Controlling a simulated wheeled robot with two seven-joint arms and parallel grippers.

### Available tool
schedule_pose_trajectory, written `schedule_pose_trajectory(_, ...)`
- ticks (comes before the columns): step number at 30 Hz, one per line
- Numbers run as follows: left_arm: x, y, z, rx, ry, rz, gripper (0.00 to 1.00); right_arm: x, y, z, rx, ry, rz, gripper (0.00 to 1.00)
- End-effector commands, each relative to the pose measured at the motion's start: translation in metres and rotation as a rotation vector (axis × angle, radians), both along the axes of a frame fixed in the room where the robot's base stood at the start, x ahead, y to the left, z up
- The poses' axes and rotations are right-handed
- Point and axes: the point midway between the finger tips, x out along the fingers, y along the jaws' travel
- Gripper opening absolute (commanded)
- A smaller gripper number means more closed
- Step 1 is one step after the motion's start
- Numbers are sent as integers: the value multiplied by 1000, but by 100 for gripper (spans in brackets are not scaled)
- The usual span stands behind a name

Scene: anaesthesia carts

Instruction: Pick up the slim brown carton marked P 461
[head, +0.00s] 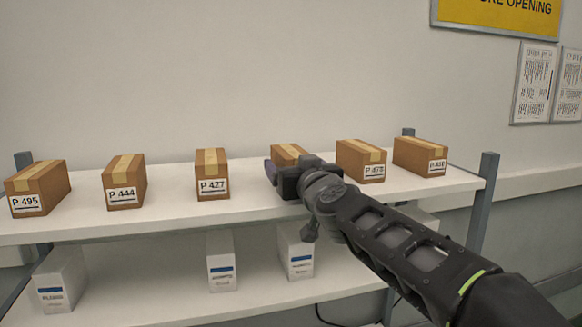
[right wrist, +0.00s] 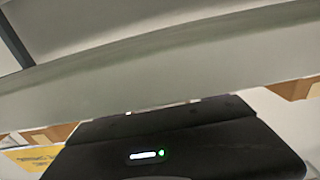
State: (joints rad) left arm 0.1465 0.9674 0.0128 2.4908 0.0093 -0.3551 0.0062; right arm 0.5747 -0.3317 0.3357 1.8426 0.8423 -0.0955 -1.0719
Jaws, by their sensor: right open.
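A brown carton with a tan tape strip (head: 287,151) stands on the upper shelf, fourth from the left. My right gripper (head: 283,178) is in front of it and hides its label and lower part, so I cannot read its number or tell whether they touch. The head view does not show the fingertips clearly; the jaws are open. In the right wrist view the dark gripper body (right wrist: 175,145) fills the bottom, below a pale shelf edge. No readable label shows P 461; the far-right carton's label (head: 437,165) is too blurred to read surely. My left gripper is out of view.
Cartons P 495 (head: 37,188), P 444 (head: 124,182) and P 427 (head: 212,174) stand to the left. Another carton (head: 361,160) stands close right of my gripper. White boxes (head: 221,261) stand on the lower shelf. A grey post (head: 483,205) bounds the shelf's right end.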

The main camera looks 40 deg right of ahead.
Motion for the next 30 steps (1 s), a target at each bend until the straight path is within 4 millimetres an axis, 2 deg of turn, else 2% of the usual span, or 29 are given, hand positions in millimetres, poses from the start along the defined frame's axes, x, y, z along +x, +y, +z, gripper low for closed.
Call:
schedule_pose_trajectory(6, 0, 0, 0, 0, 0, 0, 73, 0, 0, 0, 0, 0, 0, 79)
schedule_pose_trajectory(30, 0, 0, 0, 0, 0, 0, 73, 0, 0, 0, 0, 0, 0, 14)
